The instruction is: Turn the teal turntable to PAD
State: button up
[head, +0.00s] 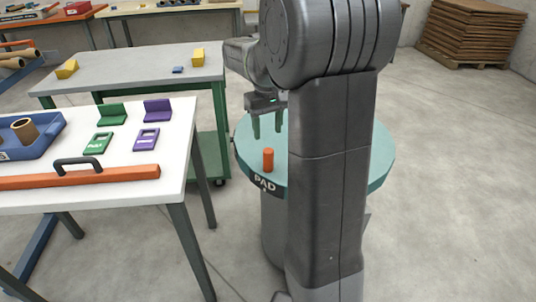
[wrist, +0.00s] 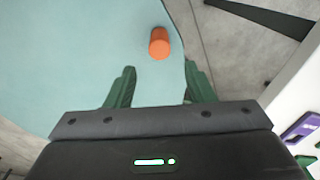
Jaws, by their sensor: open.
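The teal turntable (head: 377,165) is a round disc on a grey pedestal, partly hidden behind my arm in the head view. Its dark rim label reads PAD (head: 264,184) and faces the front left. An orange peg (head: 268,159) stands upright on the disc near that label. In the wrist view the teal disc (wrist: 60,60) fills the left and middle, and the orange peg (wrist: 159,43) lies beyond the fingertips. My gripper (head: 268,124) has green fingers pointing down over the disc behind the peg. In the wrist view my gripper (wrist: 160,78) is open and empty, with the peg apart from both fingers.
A white table (head: 185,150) at the left holds a blue tray (head: 50,148), an orange bar with a black handle (head: 80,177), and green and purple pieces. A grey table (head: 140,72) stands behind it. Floor right of the turntable is clear.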

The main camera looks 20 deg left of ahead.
aim_at(268, 150)
notch_tip(268, 150, down, 10)
jog(key=shift+f+b, duration=0.1)
jog(key=shift+b, duration=1.1)
grip_shut()
